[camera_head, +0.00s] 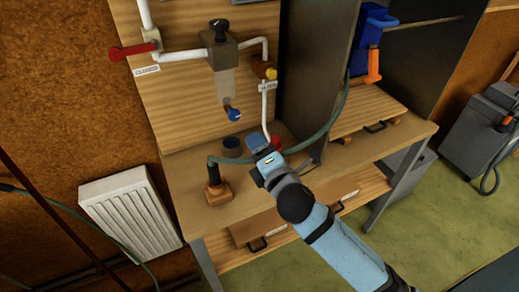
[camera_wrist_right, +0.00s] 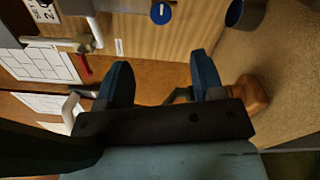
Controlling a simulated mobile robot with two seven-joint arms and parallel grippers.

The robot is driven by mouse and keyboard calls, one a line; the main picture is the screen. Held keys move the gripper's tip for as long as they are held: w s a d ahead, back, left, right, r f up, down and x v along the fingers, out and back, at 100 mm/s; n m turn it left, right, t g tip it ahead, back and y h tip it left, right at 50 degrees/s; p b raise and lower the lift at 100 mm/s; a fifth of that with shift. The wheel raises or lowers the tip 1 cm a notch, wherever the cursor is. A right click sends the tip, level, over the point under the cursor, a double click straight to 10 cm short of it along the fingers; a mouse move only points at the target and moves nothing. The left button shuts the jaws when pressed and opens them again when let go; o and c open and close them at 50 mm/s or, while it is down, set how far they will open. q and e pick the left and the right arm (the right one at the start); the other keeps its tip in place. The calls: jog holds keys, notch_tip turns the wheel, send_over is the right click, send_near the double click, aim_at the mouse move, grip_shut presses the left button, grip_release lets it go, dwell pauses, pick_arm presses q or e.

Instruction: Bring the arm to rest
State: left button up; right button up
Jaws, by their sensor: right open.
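My right arm reaches in from the lower right in the head view. Its gripper (camera_head: 258,146) is over the workbench (camera_head: 185,205), in front of the upright wooden panel (camera_head: 180,100). In the right wrist view the two blue fingers of this gripper (camera_wrist_right: 161,72) stand wide apart, with nothing held between them. A green hose (camera_head: 328,125) passes close by the gripper; I cannot tell whether they touch. My left arm and gripper are not in view.
The panel carries white pipes, a red lever (camera_head: 133,51) and a filter housing (camera_head: 222,55) with a blue knob (camera_head: 234,114). A dark cup (camera_head: 232,145) and a wooden block (camera_head: 218,194) with a black hose end stand near the gripper. A white radiator (camera_head: 130,215) is left.

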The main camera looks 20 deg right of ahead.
jog(key=shift+f, duration=0.1)
dwell(0.3)
jog(key=s+f+m+g+y+p, duration=0.2)
jog(key=s+f+m+g+p, duration=0.3)
jog(key=s+f+m, duration=1.3)
notch_tip(320, 180, down, 4)
jog(key=shift+s+a+r+m+g+y, duration=0.2)
jog(key=shift+s+a+m+g+y, duration=0.15)
jog(key=shift+s+g, duration=0.5)
jog(key=shift+w+d, duration=0.1)
jog(key=shift+w, duration=0.05)
